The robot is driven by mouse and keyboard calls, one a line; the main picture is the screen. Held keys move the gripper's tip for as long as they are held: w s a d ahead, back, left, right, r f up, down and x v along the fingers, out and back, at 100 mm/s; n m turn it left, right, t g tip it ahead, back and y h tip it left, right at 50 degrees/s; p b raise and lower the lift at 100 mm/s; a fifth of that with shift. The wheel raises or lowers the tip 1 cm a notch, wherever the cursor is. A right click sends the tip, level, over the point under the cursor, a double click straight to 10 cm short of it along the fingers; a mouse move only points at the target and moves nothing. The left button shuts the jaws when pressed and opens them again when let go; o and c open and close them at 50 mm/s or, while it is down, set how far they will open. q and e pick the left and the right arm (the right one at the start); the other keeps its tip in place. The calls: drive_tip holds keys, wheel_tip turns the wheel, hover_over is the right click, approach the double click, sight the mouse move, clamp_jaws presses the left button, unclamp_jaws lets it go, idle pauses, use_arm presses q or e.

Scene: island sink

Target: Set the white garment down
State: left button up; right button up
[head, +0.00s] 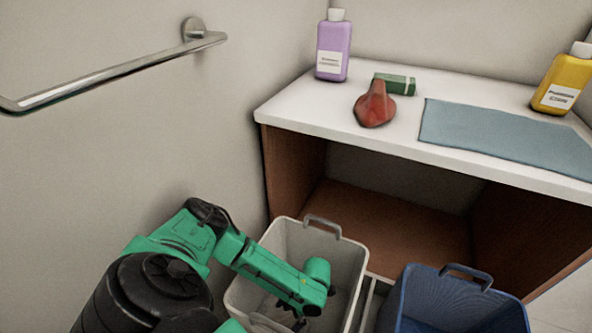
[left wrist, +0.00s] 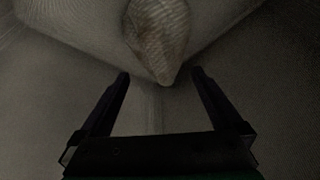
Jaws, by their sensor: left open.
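My left arm reaches down into the light grey basket (head: 347,262) in the head view. My left gripper (left wrist: 160,74) is open in the dim left wrist view, its two fingers spread apart. A pale, ribbed cloth bundle (left wrist: 158,30), apparently the white garment, lies just beyond the fingertips. Its narrow lower tip reaches down between them, and the fingers do not clamp it. The garment cannot be made out in the head view, where the basket wall and my arm hide the inside. My right gripper is not in view.
A blue basket (head: 455,302) stands right of the grey one. Behind is a white counter (head: 300,108) with a purple bottle (head: 333,50), red object (head: 376,105), green-wrapped item (head: 395,84), blue-grey cloth (head: 500,138) and yellow bottle (head: 562,84). A towel bar (head: 120,70) is on the left wall.

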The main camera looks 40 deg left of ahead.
use_arm(q)
drive_tip(key=p+v, duration=0.3)
drive_tip(key=v, duration=0.1)
drive_tip(key=shift+r, duration=0.15)
drive_tip(key=p+v, duration=0.4)
drive_tip(key=v, duration=0.2)
drive_tip(key=shift+p, duration=0.3)
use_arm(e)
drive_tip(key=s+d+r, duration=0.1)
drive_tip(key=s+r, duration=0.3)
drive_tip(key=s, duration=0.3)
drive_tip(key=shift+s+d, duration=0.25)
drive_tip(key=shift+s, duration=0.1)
use_arm(q)
drive_tip(key=shift+w+r, duration=0.15)
